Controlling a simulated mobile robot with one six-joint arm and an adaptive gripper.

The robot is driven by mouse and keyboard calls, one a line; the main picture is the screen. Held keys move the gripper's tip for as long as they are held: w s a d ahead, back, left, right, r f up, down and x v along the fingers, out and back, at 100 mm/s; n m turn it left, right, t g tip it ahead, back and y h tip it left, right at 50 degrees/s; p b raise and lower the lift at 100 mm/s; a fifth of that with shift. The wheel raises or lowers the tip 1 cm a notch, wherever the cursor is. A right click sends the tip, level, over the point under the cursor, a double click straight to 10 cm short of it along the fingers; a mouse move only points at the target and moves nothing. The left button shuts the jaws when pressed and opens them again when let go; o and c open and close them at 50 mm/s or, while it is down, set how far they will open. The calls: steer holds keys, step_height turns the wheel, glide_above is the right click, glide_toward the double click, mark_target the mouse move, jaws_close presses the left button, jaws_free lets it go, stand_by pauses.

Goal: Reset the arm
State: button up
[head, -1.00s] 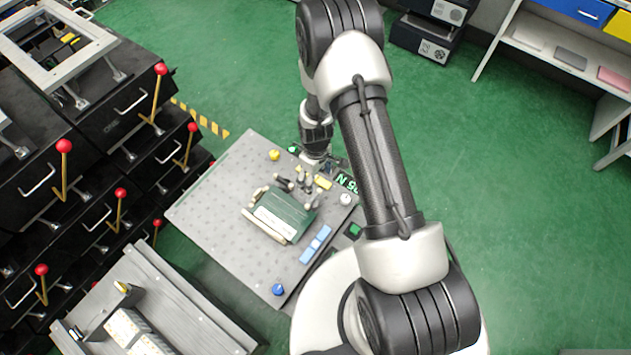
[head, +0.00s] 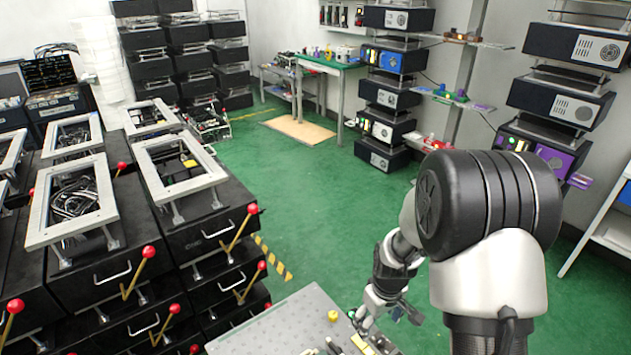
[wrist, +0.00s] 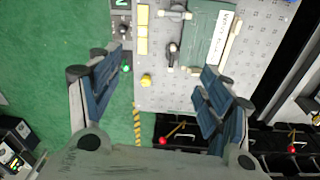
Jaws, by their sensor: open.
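My arm rises at the right of the head view and bends down to my gripper (head: 385,312). The gripper is beside the far right part of the grey perforated board (head: 285,318). In the wrist view my gripper (wrist: 158,85) is open, with its two dark blue-grey fingers wide apart and nothing between them. The board (wrist: 180,90) lies beyond the fingers, with a yellow knob (wrist: 146,80), a green box with a white label (wrist: 215,35) and a dark lever (wrist: 173,52). The yellow knob also shows in the head view (head: 333,316).
Black cabinets with red-knobbed levers (head: 148,252) stand close at the left. Open green floor (head: 330,210) lies beyond the board. A green table (head: 330,63) and stacks of dark units (head: 390,100) stand farther back.

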steer(key=s+r+m+t, duration=0.1)
steer(key=s+r, duration=0.3)
steer(key=r, duration=0.6)
steer(key=s+r+m+t, duration=0.1)
steer(key=s+r, duration=0.3)
steer(key=r, duration=0.5)
steer(key=s+r+m, duration=0.1)
steer(key=s+r, duration=0.3)
steer(key=s, duration=0.4)
steer(key=s+a+r+m+t, duration=0.1)
steer(key=s+r+m, duration=0.1)
steer(key=s+r, duration=0.3)
steer(key=s, duration=0.2)
steer(key=shift+s+a+t, duration=0.2)
steer(key=shift+s+t, duration=0.1)
steer(key=shift+s, duration=0.1)
steer(key=shift+c, duration=0.3)
